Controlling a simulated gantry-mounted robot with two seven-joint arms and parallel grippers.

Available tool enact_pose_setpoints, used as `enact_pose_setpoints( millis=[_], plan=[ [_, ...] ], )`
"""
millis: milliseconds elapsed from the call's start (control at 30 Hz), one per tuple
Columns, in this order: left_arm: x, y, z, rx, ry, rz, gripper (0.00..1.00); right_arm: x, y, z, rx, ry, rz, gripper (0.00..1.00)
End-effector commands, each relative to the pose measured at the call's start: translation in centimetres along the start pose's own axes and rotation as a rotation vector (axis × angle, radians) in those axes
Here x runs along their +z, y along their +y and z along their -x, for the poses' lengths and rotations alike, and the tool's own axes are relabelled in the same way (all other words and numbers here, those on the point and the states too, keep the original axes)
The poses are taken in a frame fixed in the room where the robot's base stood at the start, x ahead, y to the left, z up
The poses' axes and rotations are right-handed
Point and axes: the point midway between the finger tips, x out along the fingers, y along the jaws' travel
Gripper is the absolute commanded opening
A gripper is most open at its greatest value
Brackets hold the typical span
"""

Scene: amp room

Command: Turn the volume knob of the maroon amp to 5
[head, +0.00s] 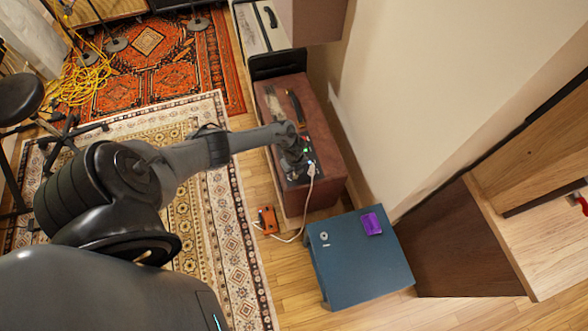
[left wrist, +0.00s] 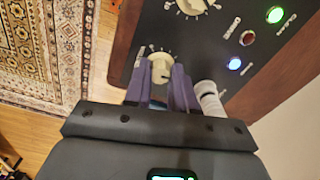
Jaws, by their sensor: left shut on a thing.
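The maroon amp (head: 326,135) stands against the wall in the head view, with a dark control panel along its left side. My left gripper (head: 294,168) reaches down onto the near end of that panel. In the left wrist view, its purple fingers (left wrist: 162,84) are shut around a cream knob (left wrist: 159,66) with white scale marks around it. The pointer and the numbers cannot be read. A second cream knob (left wrist: 191,5) is at the top edge. My right gripper is not in view.
A white plug (left wrist: 209,98) sits right beside the fingers, its cable running to an orange pedal (head: 267,220) on the floor. A blue cabinet (head: 350,275) with a purple item stands near the amp.

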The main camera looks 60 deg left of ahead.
Motion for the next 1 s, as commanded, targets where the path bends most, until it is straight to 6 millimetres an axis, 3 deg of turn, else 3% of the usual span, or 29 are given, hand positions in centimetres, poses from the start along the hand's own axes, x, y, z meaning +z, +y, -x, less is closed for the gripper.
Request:
enact_pose_setpoints(
  millis=[400, 967, 1000],
  plan=[
    [0.05, 0.08, -0.12, 0.002, -0.002, -0.196, 0.0, 0.3, -0.03, -0.93, 0.0, 0.0, 0.0, 0.43],
    [-0.02, 0.02, -0.04, 0.0, 0.0, -0.222, 0.0, 0.32, -0.03, -0.97, 0.0, 0.0, 0.0, 0.43],
    [-0.02, 0.02, -0.03, 0.0, 0.0, -0.222, 0.31, 0.32, -0.03, -0.97, 0.0, 0.0, 0.0, 0.43]
  ],
)
